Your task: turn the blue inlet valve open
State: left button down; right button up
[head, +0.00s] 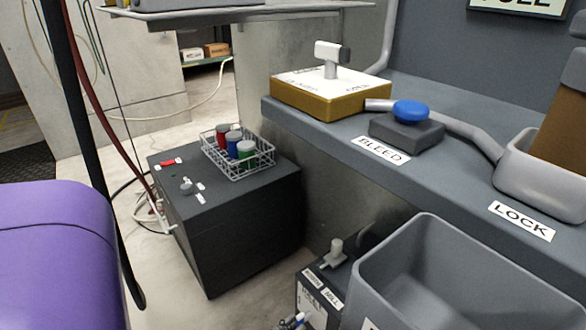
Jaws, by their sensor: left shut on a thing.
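My left gripper (291,322) shows only as small grey and white parts at the bottom edge, beside a small box with a grey T-shaped knob. It is shut on a small blue part there, which looks like the handle of the blue inlet valve (299,317). Most of the gripper and of the valve is cut off by the picture's edge, so I cannot tell how far the handle is turned. A round blue knob (411,111) sits on a dark block on the bench, near a "BLEED" label. My right gripper is not in view.
A large grey bin (440,268) stands right of the small box (322,300). A dark cabinet (235,215) carries a wire basket with several coloured cylinders. The grey bench (460,170) runs along the right. A purple object (55,255) fills the lower left.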

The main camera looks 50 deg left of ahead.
pick_arm(q)
jog(key=shift+n, duration=0.5)
jog(key=n+g+y+p, duration=0.1)
jog(key=n+y, duration=0.1)
jog(key=n, duration=0.3)
jog(key=d+r+n+g+y+p, duration=0.1)
jog(key=n+y+p, duration=0.1)
jog(key=n, duration=0.3)
jog(key=n+g+y+p, duration=0.1)
jog(key=n+y+p, duration=0.1)
jog(key=n, duration=0.4)
jog(key=shift+s+d+r+y, duration=0.15)
jog(key=shift+d+y, duration=0.15)
jog(key=shift+y, duration=0.3)
jog(key=n, duration=0.1)
jog(key=n+g+p, duration=0.2)
jog(key=n, duration=0.1)
jog(key=shift+d+r, duration=0.1)
jog(key=shift+r, duration=0.15)
jog(key=shift+n+p, duration=0.4)
jog(key=shift+p, duration=0.05)
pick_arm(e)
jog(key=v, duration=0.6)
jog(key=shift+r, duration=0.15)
pick_arm(q)
jog(key=shift+n, duration=0.4)
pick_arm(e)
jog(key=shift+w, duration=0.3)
